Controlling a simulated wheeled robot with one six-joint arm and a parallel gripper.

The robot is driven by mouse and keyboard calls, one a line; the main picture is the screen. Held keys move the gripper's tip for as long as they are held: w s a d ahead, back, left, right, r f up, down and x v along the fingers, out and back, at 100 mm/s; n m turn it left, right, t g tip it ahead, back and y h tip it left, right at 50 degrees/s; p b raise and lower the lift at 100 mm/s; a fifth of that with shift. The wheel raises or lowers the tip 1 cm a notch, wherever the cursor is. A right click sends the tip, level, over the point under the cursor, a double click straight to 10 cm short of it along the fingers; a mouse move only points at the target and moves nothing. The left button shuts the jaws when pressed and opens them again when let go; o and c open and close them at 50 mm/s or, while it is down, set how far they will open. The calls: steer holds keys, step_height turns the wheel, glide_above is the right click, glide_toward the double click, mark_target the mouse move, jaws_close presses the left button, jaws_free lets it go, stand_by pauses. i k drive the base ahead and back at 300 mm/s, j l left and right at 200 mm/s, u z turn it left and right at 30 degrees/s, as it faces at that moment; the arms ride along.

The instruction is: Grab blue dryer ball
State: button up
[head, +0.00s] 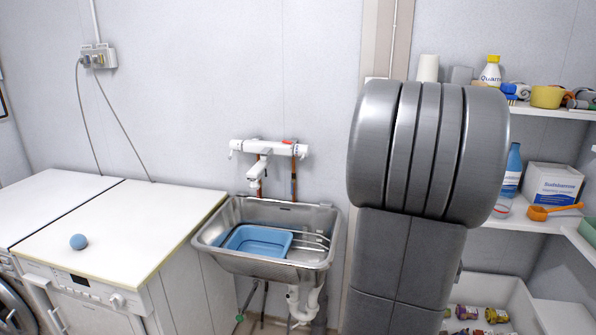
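My arm's large grey joint and link fill the right middle of the head view. My gripper is not in view.
A steel sink (215,237) with a blue tub (246,240) inside stands right of the machines, under a white tap (262,160). A white socket (98,56) with hanging cables is on the wall. Shelves (545,110) with bottles and boxes stand at right. The machine top around the ball is clear.

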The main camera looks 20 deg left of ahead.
mark_target(78, 241)
steer(key=k+j, duration=0.1)
steer(key=j, duration=0.75)
steer(key=k+j, duration=0.1)
steer(key=j, duration=1.55)
steer(key=i+j, duration=0.1)
steer(key=j, duration=1.15)
steer(key=i+j, duration=0.1)
steer(key=j, duration=1.5)
steer(key=i+j, duration=0.15)
steer(key=j, duration=0.1)
